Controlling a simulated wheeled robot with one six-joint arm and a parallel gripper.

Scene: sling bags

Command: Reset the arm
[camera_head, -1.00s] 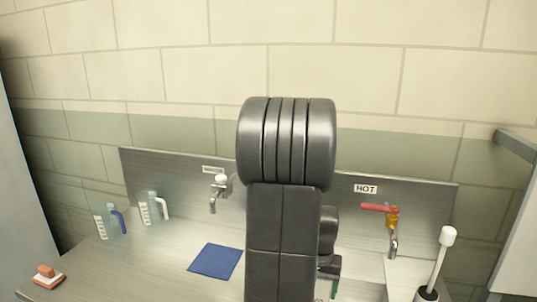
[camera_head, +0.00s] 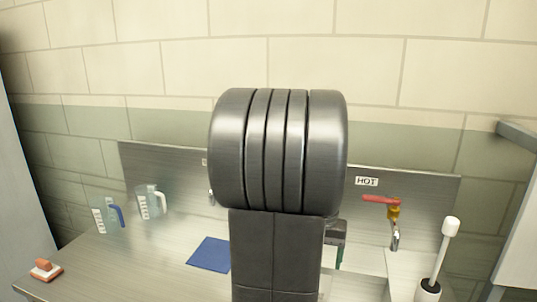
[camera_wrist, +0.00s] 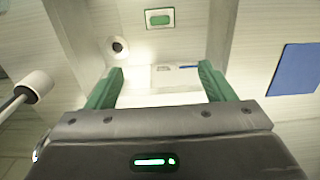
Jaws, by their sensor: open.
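My arm stands upright in the middle of the head view and hides the centre of the counter. My gripper (camera_wrist: 160,84) shows in the wrist view with its two green fingers spread wide and nothing between them. It points down over a pale basin with a round dark drain. In the head view only a sliver of green beside the arm shows, and most of the gripper is hidden.
A blue cloth (camera_head: 209,254) lies on the metal counter (camera_head: 140,265). Two measuring jugs (camera_head: 150,203) (camera_head: 106,215) and an orange-white brush (camera_head: 45,269) are left. The red-handled HOT tap (camera_head: 393,220) and white-headed brush (camera_head: 441,258) stand right.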

